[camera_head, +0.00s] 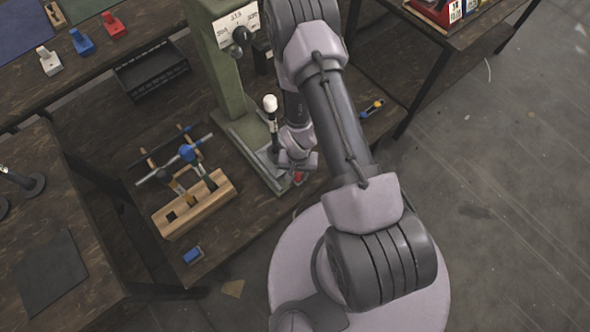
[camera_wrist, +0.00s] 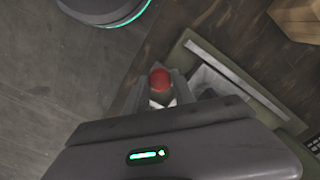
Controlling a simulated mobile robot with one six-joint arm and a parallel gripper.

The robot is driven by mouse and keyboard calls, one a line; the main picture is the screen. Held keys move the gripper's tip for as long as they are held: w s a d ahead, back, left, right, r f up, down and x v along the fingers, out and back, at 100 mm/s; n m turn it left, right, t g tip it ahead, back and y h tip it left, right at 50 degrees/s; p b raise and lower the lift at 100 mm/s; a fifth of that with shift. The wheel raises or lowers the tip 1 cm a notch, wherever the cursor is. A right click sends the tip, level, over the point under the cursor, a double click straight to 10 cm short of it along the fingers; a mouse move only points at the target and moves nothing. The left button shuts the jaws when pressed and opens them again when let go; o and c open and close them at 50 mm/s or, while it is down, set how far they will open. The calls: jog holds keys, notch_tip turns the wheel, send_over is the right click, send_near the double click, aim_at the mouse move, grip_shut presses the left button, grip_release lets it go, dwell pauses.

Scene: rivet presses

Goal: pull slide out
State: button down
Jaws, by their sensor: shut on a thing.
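The rivet press (camera_head: 238,95) is a green column on a flat base on the wooden bench. A red ball knob (camera_wrist: 160,79) stands at the front end of its slide, in the middle of the wrist view. A bit of the red knob also shows in the head view (camera_head: 298,177), under my arm's end. My gripper (camera_wrist: 157,90) is shut on the red knob, with a grey finger on either side. The grey channel in the press base (camera_wrist: 215,80) lies just right of the fingers. How far out the slide stands is hidden by my gripper.
A lever with a white knob (camera_head: 270,103) rises close to my wrist. A wooden block holding tools (camera_head: 195,204) and a small blue piece (camera_head: 193,254) lie to the left. A black tray (camera_head: 151,70) is behind. Open floor (camera_head: 480,210) lies to the right.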

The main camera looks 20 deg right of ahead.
jog(key=shift+s+d, duration=0.2)
jog(key=shift+s, duration=0.5)
jog(key=shift+s+d, duration=0.15)
jog(key=shift+s, duration=0.65)
jog(key=c, duration=1.1)
grip_release()
jog(key=shift+d, duration=0.1)
jog(key=shift+o, duration=0.2)
jog(key=shift+r, duration=0.3)
notch_tip(320, 180, up, 17)
jog(key=p, duration=0.7)
